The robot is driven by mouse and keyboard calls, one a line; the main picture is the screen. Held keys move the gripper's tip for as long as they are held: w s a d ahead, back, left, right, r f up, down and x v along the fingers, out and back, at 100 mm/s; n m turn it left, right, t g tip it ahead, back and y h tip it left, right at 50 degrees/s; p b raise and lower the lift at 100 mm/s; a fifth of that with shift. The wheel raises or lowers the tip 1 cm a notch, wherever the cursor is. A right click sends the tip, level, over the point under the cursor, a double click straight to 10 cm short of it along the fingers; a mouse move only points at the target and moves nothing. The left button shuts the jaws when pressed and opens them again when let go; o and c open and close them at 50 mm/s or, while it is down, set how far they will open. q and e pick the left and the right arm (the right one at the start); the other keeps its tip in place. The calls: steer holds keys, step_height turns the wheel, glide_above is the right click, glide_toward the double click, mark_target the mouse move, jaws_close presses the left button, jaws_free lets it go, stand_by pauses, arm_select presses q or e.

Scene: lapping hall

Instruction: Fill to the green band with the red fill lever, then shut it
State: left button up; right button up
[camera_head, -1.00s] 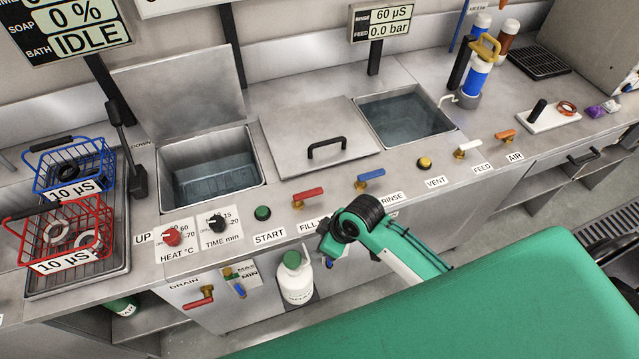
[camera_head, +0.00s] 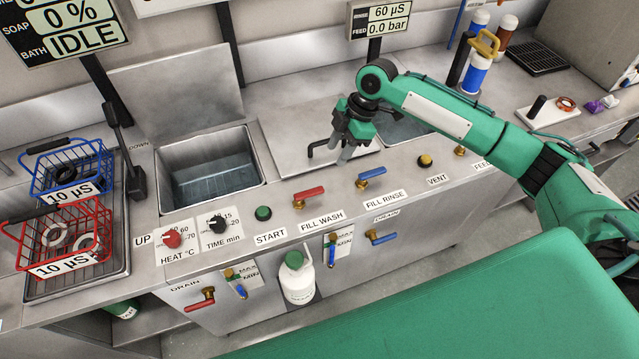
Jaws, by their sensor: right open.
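The red fill lever (camera_head: 309,193) sits on a brass valve at the counter's front edge, above the FILL WASH label (camera_head: 321,221). Its handle points right. The wash tank (camera_head: 212,180) behind it, to the left, holds water. A sight gauge (camera_head: 239,288) with MAX and MIN marks is on the front panel below; I cannot make out a green band or its level. My right gripper (camera_head: 343,150) is open and empty, pointing down above the lid's front part, behind and right of the red lever, apart from it. My left gripper is not in view.
The blue fill lever (camera_head: 371,172) stands right of the red one. A lid (camera_head: 290,128) with a black handle lies beside the wash tank. My right arm covers much of the rinse tank (camera_head: 402,130). A white bottle (camera_head: 297,280) stands below the counter. The display reads IDLE.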

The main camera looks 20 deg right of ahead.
mark_target(317, 190)
steer(key=p+x, duration=0.3)
steer(key=x, duration=0.9)
steer(key=shift+w+f, duration=0.1)
steer(key=shift+a+f, duration=0.25)
steer(key=shift+f, duration=0.35)
jaws_close()
